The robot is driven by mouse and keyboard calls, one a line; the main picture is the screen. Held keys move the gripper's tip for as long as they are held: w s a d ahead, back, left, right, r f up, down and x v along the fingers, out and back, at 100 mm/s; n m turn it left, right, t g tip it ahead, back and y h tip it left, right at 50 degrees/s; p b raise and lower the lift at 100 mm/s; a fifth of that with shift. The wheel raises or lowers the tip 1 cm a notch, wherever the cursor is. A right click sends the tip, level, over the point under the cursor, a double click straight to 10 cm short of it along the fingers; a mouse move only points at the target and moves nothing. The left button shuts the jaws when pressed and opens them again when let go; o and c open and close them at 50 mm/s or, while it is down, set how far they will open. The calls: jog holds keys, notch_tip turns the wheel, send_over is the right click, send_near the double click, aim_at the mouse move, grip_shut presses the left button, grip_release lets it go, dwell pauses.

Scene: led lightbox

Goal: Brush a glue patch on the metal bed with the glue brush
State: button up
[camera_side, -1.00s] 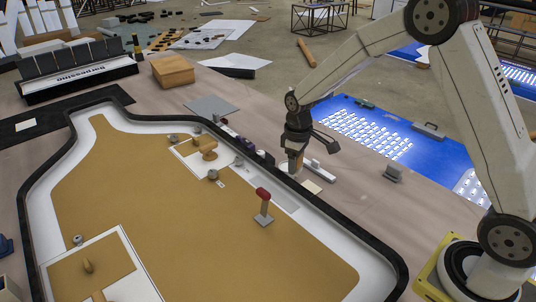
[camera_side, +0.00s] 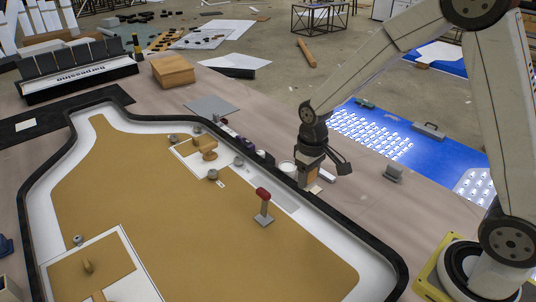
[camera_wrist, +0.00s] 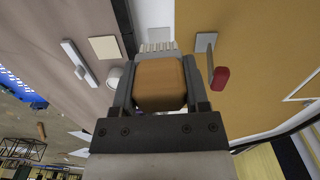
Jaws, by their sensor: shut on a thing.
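My gripper (camera_side: 309,180) is shut on the glue brush, whose wooden block (camera_wrist: 160,84) fills the space between the fingers in the wrist view. Its pale bristles (camera_wrist: 157,47) stick out past the fingertips. In the side view the brush is mostly hidden by my gripper. A white glue pot (camera_side: 287,167) stands just left of my gripper; it also shows in the wrist view (camera_wrist: 114,77). A flat grey plate (camera_side: 285,201), apparently the metal bed, lies inside the black-rimmed sign, left of and nearer than my gripper. I cannot make out any glue on it.
A red-topped tool (camera_side: 263,203) stands upright close to the plate. The black rim (camera_side: 335,225) is raised between my gripper and the sign's inside. A cream square (camera_wrist: 105,47) and a white bar (camera_wrist: 78,62) lie on the table near the pot. The tan panel (camera_side: 170,215) has wide free room.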

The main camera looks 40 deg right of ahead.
jog(key=w+f+n, duration=0.4)
jog(key=w+n, duration=0.1)
jog(key=n, duration=1.2)
jog(key=shift+w+d+f, duration=0.15)
jog(key=shift+w+d, duration=0.1)
jog(key=shift+f, duration=0.1)
